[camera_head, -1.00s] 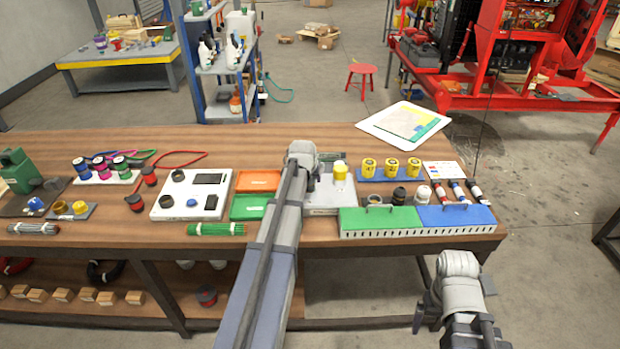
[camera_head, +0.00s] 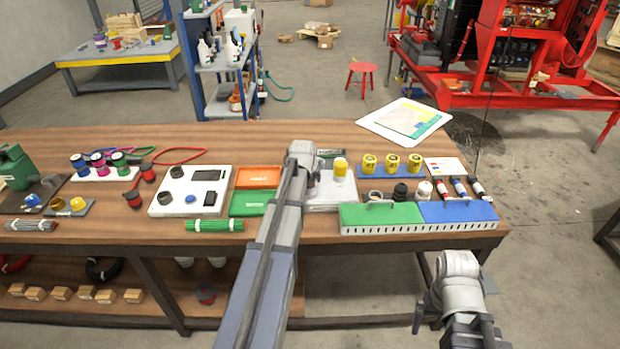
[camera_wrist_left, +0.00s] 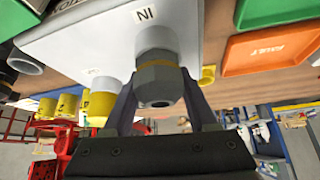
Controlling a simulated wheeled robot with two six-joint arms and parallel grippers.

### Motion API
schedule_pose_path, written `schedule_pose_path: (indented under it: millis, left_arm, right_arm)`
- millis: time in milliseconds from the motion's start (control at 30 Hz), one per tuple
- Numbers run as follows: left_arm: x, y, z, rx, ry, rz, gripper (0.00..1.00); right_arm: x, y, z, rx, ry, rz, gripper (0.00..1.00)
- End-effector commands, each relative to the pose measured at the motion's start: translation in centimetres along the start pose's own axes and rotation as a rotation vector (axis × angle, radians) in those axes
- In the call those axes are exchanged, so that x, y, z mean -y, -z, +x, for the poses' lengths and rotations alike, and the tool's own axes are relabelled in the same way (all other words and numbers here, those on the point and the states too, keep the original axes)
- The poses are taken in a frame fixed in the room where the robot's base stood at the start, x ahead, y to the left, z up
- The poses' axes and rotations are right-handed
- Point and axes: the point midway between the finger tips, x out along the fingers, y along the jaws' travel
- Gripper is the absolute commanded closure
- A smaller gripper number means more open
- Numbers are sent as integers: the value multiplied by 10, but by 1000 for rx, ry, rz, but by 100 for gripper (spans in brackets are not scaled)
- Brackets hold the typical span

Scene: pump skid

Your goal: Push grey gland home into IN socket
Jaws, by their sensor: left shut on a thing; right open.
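In the left wrist view the grey hexagonal gland (camera_wrist_left: 158,84) is between the two fingers of my left gripper (camera_wrist_left: 156,104), which is shut on it. The gland lines up with the socket under the IN label (camera_wrist_left: 144,14) on the pale box (camera_wrist_left: 95,38). Its inner end meets the socket, and how deep it sits is hidden. In the head view the box (camera_head: 322,193) stands behind my left arm, which hides the gland and the fingers. My right gripper (camera_head: 440,318) is low at the right, in front of the bench, open and apart from everything; its fingertips are unclear.
A yellow-capped fitting (camera_head: 340,167) stands on the box's right side. Orange (camera_head: 258,177) and green (camera_head: 250,203) trays lie left of my arm. Bare bench lies behind the box.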

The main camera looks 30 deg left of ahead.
Motion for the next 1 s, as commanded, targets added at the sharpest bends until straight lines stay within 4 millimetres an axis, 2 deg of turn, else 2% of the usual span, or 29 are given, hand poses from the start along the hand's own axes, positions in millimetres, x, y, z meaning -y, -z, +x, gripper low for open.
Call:
schedule_pose_path:
  millis: [133, 167, 433, 467, 767, 1000]
  left_arm:
    - [0, 0, 0, 0, 0, 0, 100]
    - [0, 0, 0, 0, 0, 0, 40]
    - [0, 0, 0, 0, 0, 0, 10]
    - [0, 0, 0, 0, 0, 0, 7]
    - [0, 0, -2, 0, 0, 0, 7]
    - [0, 1, -20, 0, 0, 0, 7]
  right_arm:
    - [0, 0, 0, 0, 0, 0, 7]
    - [0, 0, 0, 0, 0, 0, 7]
    - [0, 0, 0, 0, 0, 0, 7]
    - [0, 0, 0, 0, 0, 0, 7]
    - [0, 0, -2, 0, 0, 0, 7]
    - [-2, -1, -18, 0, 0, 0, 7]
